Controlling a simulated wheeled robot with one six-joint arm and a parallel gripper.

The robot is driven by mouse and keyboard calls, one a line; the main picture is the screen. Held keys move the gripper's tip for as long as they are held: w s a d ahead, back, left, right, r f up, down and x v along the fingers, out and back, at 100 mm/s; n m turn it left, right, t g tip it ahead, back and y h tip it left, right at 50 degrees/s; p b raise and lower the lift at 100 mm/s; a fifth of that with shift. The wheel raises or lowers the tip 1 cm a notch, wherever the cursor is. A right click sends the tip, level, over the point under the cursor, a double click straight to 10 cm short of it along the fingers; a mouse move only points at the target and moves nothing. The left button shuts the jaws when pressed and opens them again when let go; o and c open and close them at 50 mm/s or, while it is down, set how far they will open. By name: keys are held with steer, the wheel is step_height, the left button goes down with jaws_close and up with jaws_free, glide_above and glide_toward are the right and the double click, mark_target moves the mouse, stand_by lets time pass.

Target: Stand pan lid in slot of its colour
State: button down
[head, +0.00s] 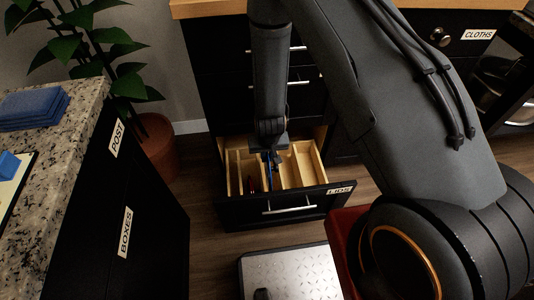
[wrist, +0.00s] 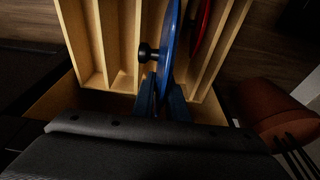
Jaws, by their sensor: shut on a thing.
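A blue pan lid (wrist: 172,38) with a black knob (wrist: 148,53) is held edge-on by my gripper (wrist: 163,100). In the head view my gripper (head: 270,157) points down over the open wooden drawer, and only a sliver of the blue lid (head: 270,172) shows. The lid hangs upright among the dividers; I cannot tell whether it touches the slot floor. A red lid (wrist: 201,24) stands edge-on in a neighbouring slot and shows dimly in the head view (head: 251,184). No slot colour marks can be made out.
The drawer (head: 286,206) labelled LIDS stands pulled out, with several wooden slots; those to the right look empty. A granite counter (head: 80,106) with blue cloths is at the left. A potted plant (head: 157,150) stands behind it. A metal-topped platform (head: 290,272) lies in front.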

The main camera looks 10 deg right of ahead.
steer(key=shift+s+f+b+x, duration=0.1)
steer(key=shift+s+b+x, duration=0.25)
steer(key=shift+b+x, duration=0.9)
steer(key=shift+s+f+b+x, duration=0.1)
steer(key=shift+s+b+x, duration=0.3)
steer(key=shift+x, duration=1.5)
steer(key=shift+s+f+b+x, duration=0.1)
steer(key=shift+s+b+x, duration=0.2)
steer(key=shift+b+x, duration=0.95)
steer(key=shift+w+f+p, duration=0.1)
steer(key=shift+f+p, duration=0.15)
steer(key=shift+p, duration=0.15)
steer(key=c, duration=1.7)
jaws_free()
steer(key=shift+o, duration=0.2)
steer(key=shift+p+v, duration=0.75)
steer(key=shift+v, duration=3.15)
steer(key=shift+r, duration=0.1)
